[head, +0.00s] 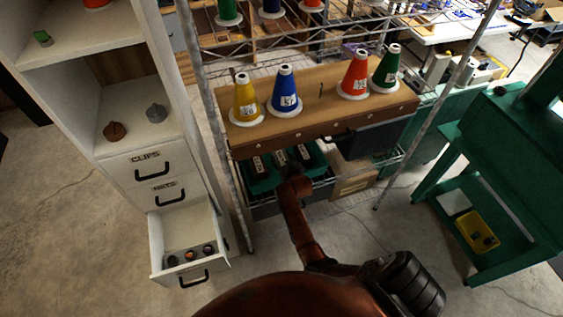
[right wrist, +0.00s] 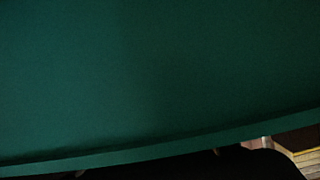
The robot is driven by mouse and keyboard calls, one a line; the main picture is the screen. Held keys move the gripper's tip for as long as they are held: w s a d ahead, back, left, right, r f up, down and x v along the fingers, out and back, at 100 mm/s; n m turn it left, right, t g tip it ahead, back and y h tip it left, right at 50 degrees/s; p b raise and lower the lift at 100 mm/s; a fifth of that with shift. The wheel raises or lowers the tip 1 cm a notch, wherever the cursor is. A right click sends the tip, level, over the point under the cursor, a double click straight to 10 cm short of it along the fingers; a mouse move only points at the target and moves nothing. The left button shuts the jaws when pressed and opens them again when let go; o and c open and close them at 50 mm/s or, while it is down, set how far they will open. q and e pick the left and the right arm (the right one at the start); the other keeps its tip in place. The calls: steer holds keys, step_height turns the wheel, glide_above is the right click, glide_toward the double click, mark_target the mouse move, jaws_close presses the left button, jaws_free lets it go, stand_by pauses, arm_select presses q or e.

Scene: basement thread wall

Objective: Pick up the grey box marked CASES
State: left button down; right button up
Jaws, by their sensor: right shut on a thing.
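No CASES marking is readable in these views. Green boxes (head: 313,155) with white labels stand on the low shelf under the wooden board; the label lettering is too small to read. A dark grey box (head: 378,137) sits to their right on the rack, and its marking cannot be made out. My right gripper (head: 290,164) reaches in among the green boxes and is shut on one of them, its fingertips mostly hidden. In the right wrist view a dark green surface (right wrist: 150,70) fills most of the picture, very close. My left gripper is not in view.
Yellow (head: 246,101), blue (head: 285,95), red (head: 355,77) and green (head: 386,72) cones stand on the board above. A wire rack post (head: 212,120) is left of my arm. An open drawer (head: 188,243) juts out at left. A cardboard box (head: 352,177) is right of my gripper.

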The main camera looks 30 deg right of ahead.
steer(key=shift+c, duration=1)
